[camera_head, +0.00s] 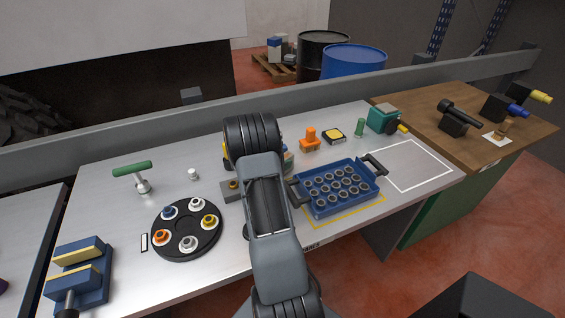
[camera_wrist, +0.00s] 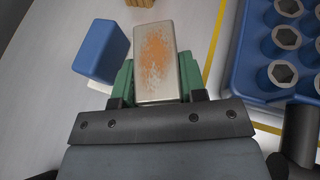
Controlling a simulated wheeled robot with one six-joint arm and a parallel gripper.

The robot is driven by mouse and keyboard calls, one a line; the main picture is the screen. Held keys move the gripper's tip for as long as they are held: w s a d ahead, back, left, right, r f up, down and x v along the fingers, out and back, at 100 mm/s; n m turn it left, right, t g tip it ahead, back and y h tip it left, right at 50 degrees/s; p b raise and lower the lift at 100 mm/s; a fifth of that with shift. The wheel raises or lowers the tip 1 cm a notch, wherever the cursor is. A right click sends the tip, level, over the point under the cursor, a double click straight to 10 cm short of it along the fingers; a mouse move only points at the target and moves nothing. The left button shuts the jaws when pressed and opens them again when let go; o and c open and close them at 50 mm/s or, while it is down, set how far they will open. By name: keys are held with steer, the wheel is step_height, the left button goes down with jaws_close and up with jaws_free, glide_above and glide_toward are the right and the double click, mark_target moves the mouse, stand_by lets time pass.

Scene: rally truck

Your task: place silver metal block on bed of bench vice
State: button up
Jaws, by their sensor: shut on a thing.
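The silver metal block (camera_wrist: 152,58), with a rusty orange patch on its face, is between the green fingers of my gripper (camera_wrist: 157,82) in the wrist view. My gripper is shut on it. In the head view my arm hides the gripper and the block. The bench vice (camera_head: 93,284), blue with pale yellow jaw faces, stands at the front left corner of the metal table, well to the left of my arm. Its jaws are apart, with a gap between them.
A blue tray of metal nuts (camera_head: 341,206) is right of my arm and close beside the gripper in the wrist view. A blue block (camera_wrist: 101,51) stands just left of the held block. A black round holder (camera_head: 187,252) and a green-handled tool (camera_head: 133,170) are on the left.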

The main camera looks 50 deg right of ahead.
steer(key=shift+f, duration=0.1)
steer(key=shift+f, duration=0.1)
steer(key=o, duration=1.1)
